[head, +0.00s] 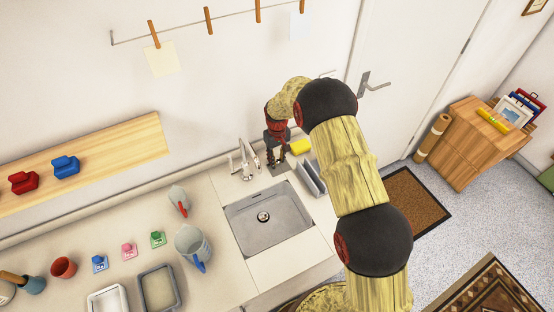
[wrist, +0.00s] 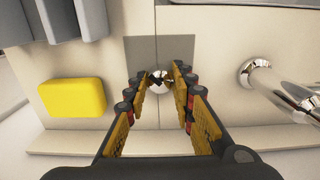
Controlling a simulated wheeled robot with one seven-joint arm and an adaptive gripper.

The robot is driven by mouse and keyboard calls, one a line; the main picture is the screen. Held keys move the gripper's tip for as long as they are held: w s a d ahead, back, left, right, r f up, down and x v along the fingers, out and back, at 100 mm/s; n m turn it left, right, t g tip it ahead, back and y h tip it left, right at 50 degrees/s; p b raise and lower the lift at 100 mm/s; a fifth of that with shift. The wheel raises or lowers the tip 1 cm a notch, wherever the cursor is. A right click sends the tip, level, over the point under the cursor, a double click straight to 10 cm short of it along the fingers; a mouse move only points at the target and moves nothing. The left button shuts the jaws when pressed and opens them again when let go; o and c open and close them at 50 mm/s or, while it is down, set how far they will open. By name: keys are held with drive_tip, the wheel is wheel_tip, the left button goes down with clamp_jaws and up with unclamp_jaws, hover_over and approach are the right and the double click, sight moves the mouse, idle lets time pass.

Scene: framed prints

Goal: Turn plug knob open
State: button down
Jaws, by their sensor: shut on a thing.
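The plug knob (wrist: 158,88) is a small round chrome knob on the counter, at the edge of a grey patch in the wrist view. My gripper (wrist: 160,79) has its fingertips on either side of the knob and is shut on it. The knob's lower part shows between the fingers. In the head view my gripper (head: 277,158) points down at the counter behind the sink, and I cannot make out the knob there. The sink (head: 287,232) is a grey basin with a round drain (head: 263,216).
A chrome faucet (head: 243,162) stands left of my gripper, and in the wrist view the faucet (wrist: 285,85) is at right. A yellow sponge (wrist: 72,97) and a grey rack (wrist: 70,18) are close by. A jug (head: 190,242) stands left of the sink.

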sight(277, 159)
drive_tip(key=shift+w+r, duration=0.1)
drive_tip(key=c, duration=1.5)
unclamp_jaws()
wheel_tip(277, 159, up, 12)
